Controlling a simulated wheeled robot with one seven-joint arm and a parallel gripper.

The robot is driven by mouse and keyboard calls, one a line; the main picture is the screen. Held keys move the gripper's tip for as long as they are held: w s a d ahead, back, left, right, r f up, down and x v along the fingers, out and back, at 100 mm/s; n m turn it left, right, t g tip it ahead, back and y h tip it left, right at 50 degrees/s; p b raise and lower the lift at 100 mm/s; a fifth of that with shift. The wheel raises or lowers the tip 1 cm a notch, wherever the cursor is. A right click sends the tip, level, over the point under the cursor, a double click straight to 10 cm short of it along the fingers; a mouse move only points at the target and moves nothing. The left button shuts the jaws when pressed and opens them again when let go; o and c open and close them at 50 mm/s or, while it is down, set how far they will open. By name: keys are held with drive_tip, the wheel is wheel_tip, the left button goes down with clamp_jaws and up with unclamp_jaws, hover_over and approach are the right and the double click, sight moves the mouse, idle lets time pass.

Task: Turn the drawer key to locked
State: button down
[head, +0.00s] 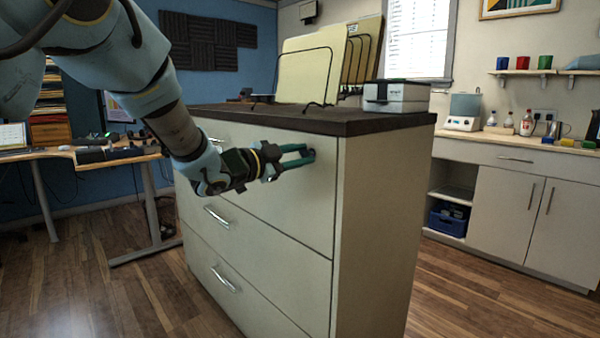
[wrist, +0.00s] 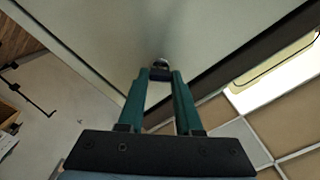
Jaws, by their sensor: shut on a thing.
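The drawer cabinet (head: 262,202) is off-white with a dark top and stands in the middle of the head view. My gripper (head: 310,155) is at the upper right of its top drawer front, with teal fingers pointing at the face. In the wrist view my gripper (wrist: 160,76) is shut on the small dark key (wrist: 160,73) at the drawer face. A round metal lock (wrist: 160,63) shows just beyond the fingertips. The fingers hide most of the key, so I cannot tell its angle.
A file rack (head: 305,66) and a grey-white box (head: 396,95) stand on the cabinet top (head: 300,121). A desk (head: 90,155) is at the left and a counter (head: 510,155) at the right. Wooden floor (head: 130,290) is open in front of the cabinet.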

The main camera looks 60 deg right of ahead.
drive_tip(key=m+b, duration=0.5)
drive_tip(key=b, duration=0.2)
drive_tip(key=m+b, duration=0.3)
drive_tip(key=shift+f+m, duration=0.25)
drive_tip(key=shift+m, duration=0.05)
drive_tip(key=shift+m+b, duration=0.3)
drive_tip(key=shift+b, duration=0.1)
drive_tip(key=c, duration=0.6)
unclamp_jaws()
drive_tip(key=shift+s+r, duration=0.1)
drive_tip(key=shift+a, duration=0.15)
drive_tip(key=v, duration=1)
drive_tip(key=shift+a, duration=0.3)
